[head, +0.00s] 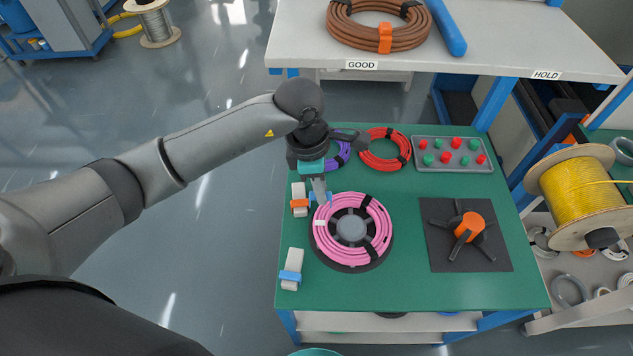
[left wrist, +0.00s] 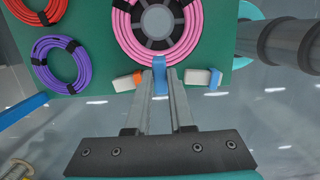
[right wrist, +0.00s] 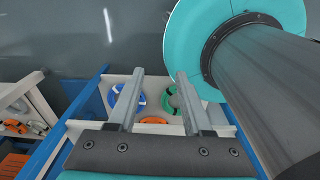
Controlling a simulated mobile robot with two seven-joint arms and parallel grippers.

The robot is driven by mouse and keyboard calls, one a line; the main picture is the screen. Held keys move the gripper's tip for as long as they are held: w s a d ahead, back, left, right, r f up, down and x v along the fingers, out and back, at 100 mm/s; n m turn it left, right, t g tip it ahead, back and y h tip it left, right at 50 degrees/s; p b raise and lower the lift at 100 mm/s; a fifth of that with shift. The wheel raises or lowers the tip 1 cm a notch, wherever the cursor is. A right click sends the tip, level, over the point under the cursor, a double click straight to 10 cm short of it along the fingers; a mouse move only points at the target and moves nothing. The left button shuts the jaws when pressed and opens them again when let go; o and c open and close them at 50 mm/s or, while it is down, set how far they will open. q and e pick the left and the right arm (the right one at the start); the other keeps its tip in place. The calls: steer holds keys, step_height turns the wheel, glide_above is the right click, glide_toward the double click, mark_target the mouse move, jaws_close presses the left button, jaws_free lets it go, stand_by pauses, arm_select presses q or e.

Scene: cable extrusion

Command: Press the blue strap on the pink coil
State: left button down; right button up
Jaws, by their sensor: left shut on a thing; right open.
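The pink coil (head: 322,240) lies around a black spool with a grey hub on the green table; it also shows in the left wrist view (left wrist: 122,32). It carries black straps and a white tag. My left gripper (head: 319,191) is at the coil's upper-left edge, fingers pointing down. It is shut on the blue strap (head: 321,198), which sits between its fingertips in the left wrist view (left wrist: 160,78). The strap is at the coil's outer rim; I cannot tell whether it touches the coil. My right gripper (right wrist: 160,74) is open and empty, outside the head view.
A white block with an orange strap (head: 299,201) and one with a blue strap (head: 291,271) stand along the table's left edge. Purple (head: 339,153) and red (head: 385,150) coils, a button tray (head: 424,164) and an orange-hubbed fixture (head: 468,228) occupy the rest.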

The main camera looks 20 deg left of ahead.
arm_select(q)
steer(key=b, duration=0.5)
glide_above(321, 220)
steer(key=shift+a+f, duration=0.1)
steer(key=shift+f, duration=3.4)
steer(key=shift+f+b, duration=1.2)
steer(key=shift+f, duration=0.3)
steer(key=shift+f+b, duration=0.4)
steer(key=shift+f, duration=0.1)
steer(key=shift+s+f, duration=0.15)
steer(key=c, duration=0.7)
jaws_free()
